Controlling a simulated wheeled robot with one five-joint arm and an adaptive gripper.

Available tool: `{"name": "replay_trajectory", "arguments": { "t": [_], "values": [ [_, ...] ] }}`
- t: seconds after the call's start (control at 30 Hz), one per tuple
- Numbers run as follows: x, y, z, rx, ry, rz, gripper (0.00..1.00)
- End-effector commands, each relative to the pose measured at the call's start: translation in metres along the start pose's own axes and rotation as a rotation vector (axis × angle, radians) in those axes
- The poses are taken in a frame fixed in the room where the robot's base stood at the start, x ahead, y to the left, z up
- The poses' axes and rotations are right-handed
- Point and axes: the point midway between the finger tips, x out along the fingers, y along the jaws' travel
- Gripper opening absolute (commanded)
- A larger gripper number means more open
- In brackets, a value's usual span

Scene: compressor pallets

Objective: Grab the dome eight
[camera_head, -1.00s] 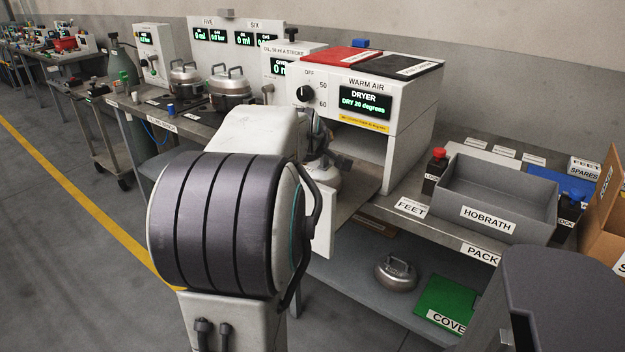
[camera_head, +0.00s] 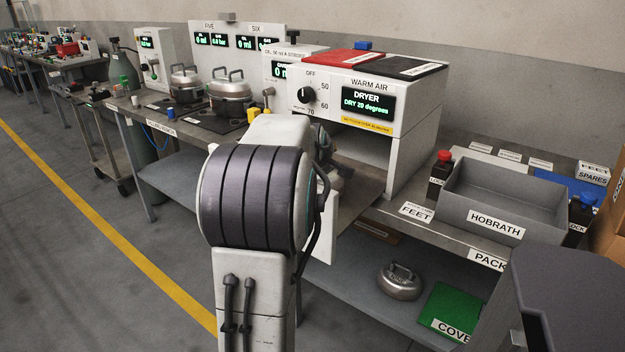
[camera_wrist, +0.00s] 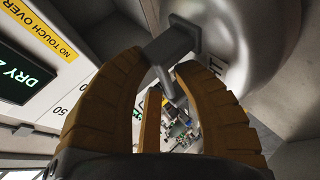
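A silver domed part (camera_wrist: 255,45) with a grey handle (camera_wrist: 172,50) shows close up in the wrist view; no number is readable on it. The tan fingers of my gripper (camera_wrist: 167,65) reach to the handle, one on each side. I cannot tell whether they press on it. In the head view, my arm hides most of my gripper and the domed part, which are by the dryer opening (camera_head: 352,182). Another silver domed part (camera_head: 400,281) with a handle sits on the lower shelf. Two silver pots (camera_head: 232,92) (camera_head: 186,84) stand farther left on the bench.
A green COVE-labelled sheet (camera_head: 455,308) lies on the lower shelf.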

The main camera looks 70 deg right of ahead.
Motion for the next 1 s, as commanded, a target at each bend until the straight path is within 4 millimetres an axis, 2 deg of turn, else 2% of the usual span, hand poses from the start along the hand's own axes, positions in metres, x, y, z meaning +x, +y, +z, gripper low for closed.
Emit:
{"name": "replay_trajectory", "arguments": {
  "t": [0.4, 0.7, 1.0],
  "values": [
    [0.0063, -0.0003, 0.0001, 0.0, 0.0, -0.001, 0.26],
    [0.0061, -0.0004, 0.0002, 0.0, 0.0, -0.001, 0.0],
    [0.0046, 0.0032, -0.0007, 0.0, 0.002, 0.008, 0.0]
  ]
}}
